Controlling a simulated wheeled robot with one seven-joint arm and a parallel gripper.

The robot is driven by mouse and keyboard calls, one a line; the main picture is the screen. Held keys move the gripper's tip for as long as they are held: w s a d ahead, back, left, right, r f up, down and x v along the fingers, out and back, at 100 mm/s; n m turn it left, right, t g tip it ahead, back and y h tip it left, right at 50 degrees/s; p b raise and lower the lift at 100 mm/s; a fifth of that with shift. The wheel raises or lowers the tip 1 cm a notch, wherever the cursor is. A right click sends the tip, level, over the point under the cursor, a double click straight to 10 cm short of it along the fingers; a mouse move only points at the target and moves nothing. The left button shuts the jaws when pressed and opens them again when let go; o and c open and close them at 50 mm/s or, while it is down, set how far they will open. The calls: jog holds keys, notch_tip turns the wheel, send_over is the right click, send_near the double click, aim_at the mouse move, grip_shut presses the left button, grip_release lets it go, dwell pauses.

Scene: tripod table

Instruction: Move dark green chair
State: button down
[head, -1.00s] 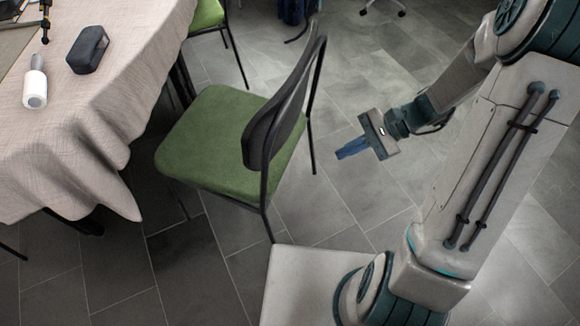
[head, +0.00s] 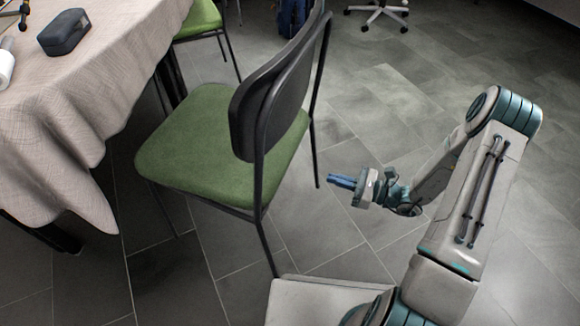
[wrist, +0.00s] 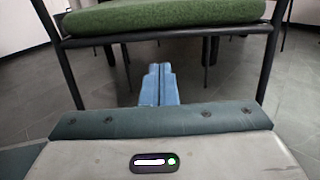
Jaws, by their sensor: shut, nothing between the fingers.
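The dark green chair (head: 190,143) stands upright beside the table, with a green padded seat and a black backrest (head: 277,92) on a black frame. My gripper (head: 335,180) is to the right of the chair, behind its backrest, apart from the frame in the head view. Its blue fingers are shut together with nothing between them. In the wrist view the shut fingers (wrist: 159,84) point at the gap under the green seat (wrist: 165,17), between two black legs. The chair's backrest is out of the wrist view.
A cloth-covered table (head: 100,80) is at the left, with a dark case (head: 64,32) on it. A second green chair (head: 201,17) stands at the table behind. A wheeled office chair base (head: 377,14) is at the far back. The tiled floor at the right is clear.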

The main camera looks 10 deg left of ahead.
jog(key=x, duration=1.1)
